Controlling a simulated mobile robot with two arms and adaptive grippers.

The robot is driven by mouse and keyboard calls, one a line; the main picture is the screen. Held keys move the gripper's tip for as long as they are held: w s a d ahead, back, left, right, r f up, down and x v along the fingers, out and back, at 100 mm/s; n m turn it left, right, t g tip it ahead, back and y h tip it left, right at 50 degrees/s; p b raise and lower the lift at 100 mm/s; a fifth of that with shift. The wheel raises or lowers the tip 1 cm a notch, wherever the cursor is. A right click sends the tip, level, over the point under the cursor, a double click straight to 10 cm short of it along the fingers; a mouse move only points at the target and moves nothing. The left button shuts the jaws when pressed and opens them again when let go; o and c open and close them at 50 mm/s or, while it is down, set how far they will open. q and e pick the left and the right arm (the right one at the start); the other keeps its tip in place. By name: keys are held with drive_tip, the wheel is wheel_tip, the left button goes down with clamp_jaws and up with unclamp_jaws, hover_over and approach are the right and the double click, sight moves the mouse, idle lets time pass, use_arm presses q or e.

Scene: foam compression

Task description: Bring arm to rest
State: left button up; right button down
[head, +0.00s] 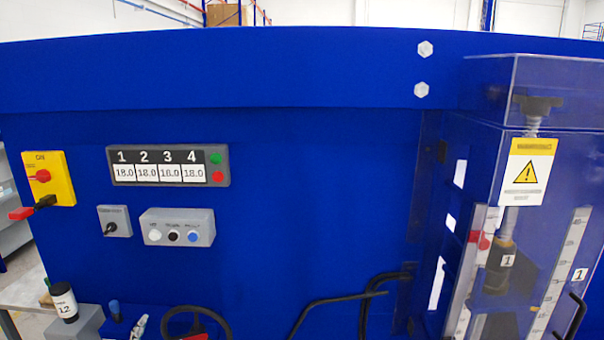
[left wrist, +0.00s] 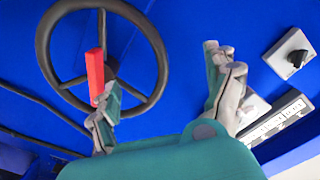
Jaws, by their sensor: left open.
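My left gripper (left wrist: 162,60) shows in the left wrist view with its teal palm at the bottom and its two grey and teal fingers spread apart. In the head view a pale finger-like part (head: 139,327) at the bottom edge appears to be this gripper, left of the handwheel (head: 190,311). The rest of the arm is out of frame. My right gripper is not seen.
The blue machine (head: 300,200) fills the view. It carries a number display (head: 168,165), a button box (head: 178,227), a knob switch (head: 114,221) and a yellow switch (head: 49,177). Black bent bars (head: 330,299) stick out low. A clear guard (head: 532,150) stands right.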

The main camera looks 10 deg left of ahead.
use_arm(q)
drive_tip(key=s+d+f+n+g+h+b, duration=0.1)
drive_tip(key=s+d+f+g, duration=0.4)
drive_tip(key=f, duration=0.7)
drive_tip(key=s+d+f+g+h+b, duration=0.1)
drive_tip(key=s+d+f, duration=0.35)
drive_tip(key=f, duration=0.75)
drive_tip(key=s+d+f+n+g+b, duration=0.1)
drive_tip(key=s+d+f+g+b, duration=0.15)
drive_tip(key=s+f, duration=0.7)
drive_tip(key=s+d+f+g, duration=0.2)
drive_tip(key=s+d+f, duration=0.3)
drive_tip(key=s, duration=0.4)
drive_tip(key=s+d+f+g+h+b, duration=0.1)
drive_tip(key=s+d+f+g, duration=0.2)
drive_tip(key=s, duration=0.7)
drive_tip(key=s+d+f+g+h, duration=0.1)
drive_tip(key=s+d+f+g, duration=0.2)
drive_tip(key=s+d+f, duration=0.4)
wheel_tip(320, 180, down, 4)
drive_tip(key=s, duration=0.2)
drive_tip(key=shift+s+n+b, duration=0.3)
drive_tip(key=shift+n+b, duration=0.1)
drive_tip(key=shift+f, duration=0.1)
